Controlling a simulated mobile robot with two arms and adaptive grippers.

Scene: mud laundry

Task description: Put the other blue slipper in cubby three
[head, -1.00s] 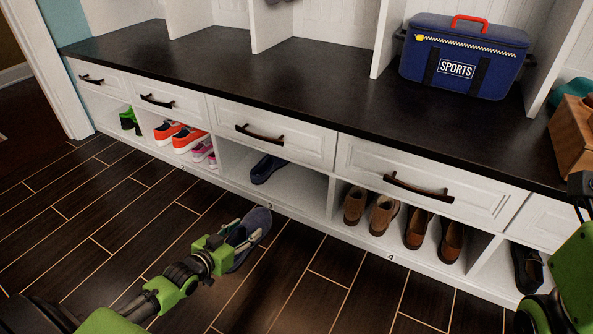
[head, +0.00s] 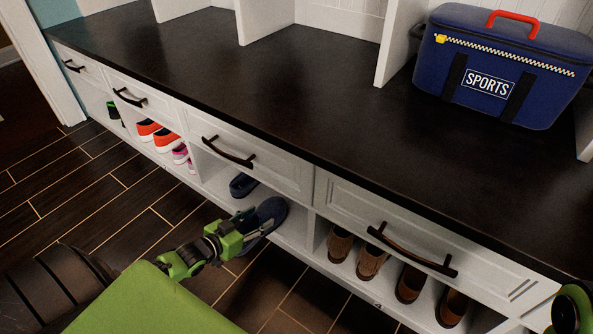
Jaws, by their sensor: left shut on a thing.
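My left gripper (head: 248,229) is shut on a blue slipper (head: 269,212) and holds it at the front opening of cubby three (head: 217,182). The held slipper is tilted, with its toe end up and to the right, and it covers part of the opening. I cannot tell whether any of it is inside. The other blue slipper (head: 242,186) lies in cubby three, behind and left of the held one. My right gripper is not in view; only a piece of my right arm shows at the lower right edge.
Drawers with dark handles (head: 228,151) run above the cubbies, under a dark bench top (head: 250,75). Brown shoes (head: 370,262) fill the cubby to the right, orange shoes (head: 160,135) the one to the left. A blue sports bag (head: 500,75) stands on the bench. Dark floor lies in front.

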